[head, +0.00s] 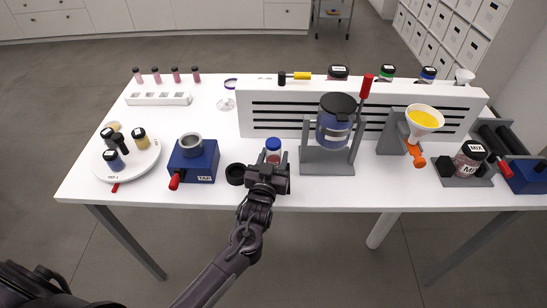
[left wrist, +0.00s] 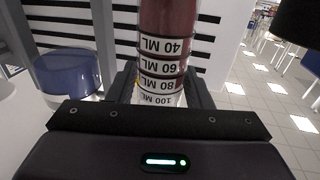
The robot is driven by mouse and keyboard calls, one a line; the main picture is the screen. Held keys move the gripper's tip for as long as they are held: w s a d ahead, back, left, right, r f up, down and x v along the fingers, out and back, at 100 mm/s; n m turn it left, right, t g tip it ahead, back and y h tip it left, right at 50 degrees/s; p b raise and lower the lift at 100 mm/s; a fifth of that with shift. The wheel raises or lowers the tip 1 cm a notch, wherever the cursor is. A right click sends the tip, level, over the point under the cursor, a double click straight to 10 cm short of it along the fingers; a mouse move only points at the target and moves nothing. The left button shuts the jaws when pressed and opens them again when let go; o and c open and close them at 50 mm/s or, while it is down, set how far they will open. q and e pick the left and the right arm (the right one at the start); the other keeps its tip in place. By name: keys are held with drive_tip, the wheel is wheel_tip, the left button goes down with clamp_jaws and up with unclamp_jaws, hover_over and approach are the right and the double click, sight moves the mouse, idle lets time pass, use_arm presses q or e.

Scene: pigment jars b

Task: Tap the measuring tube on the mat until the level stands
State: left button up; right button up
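The measuring tube (head: 273,157) has a blue cap and reddish contents, and stands upright in the head view. In the left wrist view the tube (left wrist: 166,25) shows dark red contents with 40, 60, 80 and 100 ML bands, printed upside down. The red reaches about the 80 ML band, and the part by 100 ML looks pale. My left gripper (head: 268,172) is at the tube, with its dark fingers on either side of it, apparently closed on it. A blue block marked TAP (head: 206,168) stands to the left. I cannot make out a separate mat. My right gripper is not visible.
A black ring-shaped piece (head: 236,174) lies close left of my gripper. A round white tray (head: 132,170) with several jars is farther left. A grey stand with a blue lidded container (head: 335,128) is close right. A slotted white panel (head: 290,97) stands behind.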

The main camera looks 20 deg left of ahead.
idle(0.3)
use_arm(q)
drive_tip(key=shift+f+b, duration=0.5)
drive_tip(key=shift+f, duration=0.2)
drive_tip(key=shift+r, duration=0.1)
drive_tip(key=c, duration=0.8)
drive_tip(key=shift+r+p, duration=0.65)
drive_tip(key=shift+p, duration=0.05)
drive_tip(key=o, duration=0.8)
drive_tip(key=shift+f, duration=0.1)
